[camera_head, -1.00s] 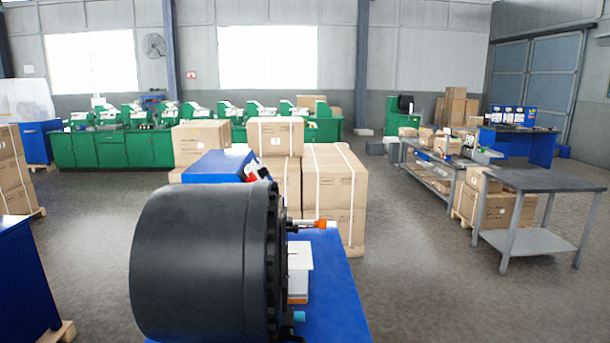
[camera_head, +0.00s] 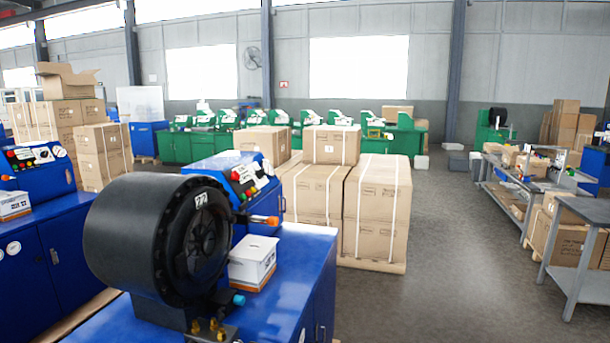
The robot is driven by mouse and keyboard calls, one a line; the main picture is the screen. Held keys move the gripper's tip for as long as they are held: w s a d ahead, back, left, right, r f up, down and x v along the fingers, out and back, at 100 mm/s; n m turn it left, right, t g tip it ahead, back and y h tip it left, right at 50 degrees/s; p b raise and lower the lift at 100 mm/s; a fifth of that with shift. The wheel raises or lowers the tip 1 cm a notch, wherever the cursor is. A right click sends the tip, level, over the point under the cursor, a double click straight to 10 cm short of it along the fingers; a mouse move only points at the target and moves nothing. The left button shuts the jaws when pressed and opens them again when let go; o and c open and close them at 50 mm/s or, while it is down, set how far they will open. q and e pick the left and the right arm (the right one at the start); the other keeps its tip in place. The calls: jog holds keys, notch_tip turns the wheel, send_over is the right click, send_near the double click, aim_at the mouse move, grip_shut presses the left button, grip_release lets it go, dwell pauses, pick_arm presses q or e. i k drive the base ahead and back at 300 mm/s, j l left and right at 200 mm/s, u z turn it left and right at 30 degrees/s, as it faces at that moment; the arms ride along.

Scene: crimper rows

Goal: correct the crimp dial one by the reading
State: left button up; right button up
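A crimper with a large black drum head (camera_head: 150,240) stands on a blue cabinet (camera_head: 300,262) in the near foreground. Its blue control box (camera_head: 222,172) sits behind the head, with a sloped panel (camera_head: 252,178) carrying buttons and small round dials. The dials are too small to read. A white label with dark marks, perhaps a number, is on the drum's face (camera_head: 201,200). A second blue control panel (camera_head: 35,158) with buttons and gauges shows at the left edge. Neither of my grippers is in view.
A white box (camera_head: 252,262) and an orange-tipped part (camera_head: 264,220) are beside the drum. Strapped cartons (camera_head: 378,205) on a pallet stand behind the cabinet. Green machines (camera_head: 190,148) line the back. Grey workbenches (camera_head: 575,230) are at right. Open floor (camera_head: 455,250) lies between cartons and benches.

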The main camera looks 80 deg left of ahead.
aim_at(261, 173)
jog(key=i+u, duration=0.8)
jog(key=i+l+u, duration=0.2)
jog(key=i+u, duration=0.2)
jog(key=i+j+u, duration=0.15)
jog(key=i+u, duration=1)
jog(key=i+l+u, duration=0.35)
jog(key=i+j, duration=0.1)
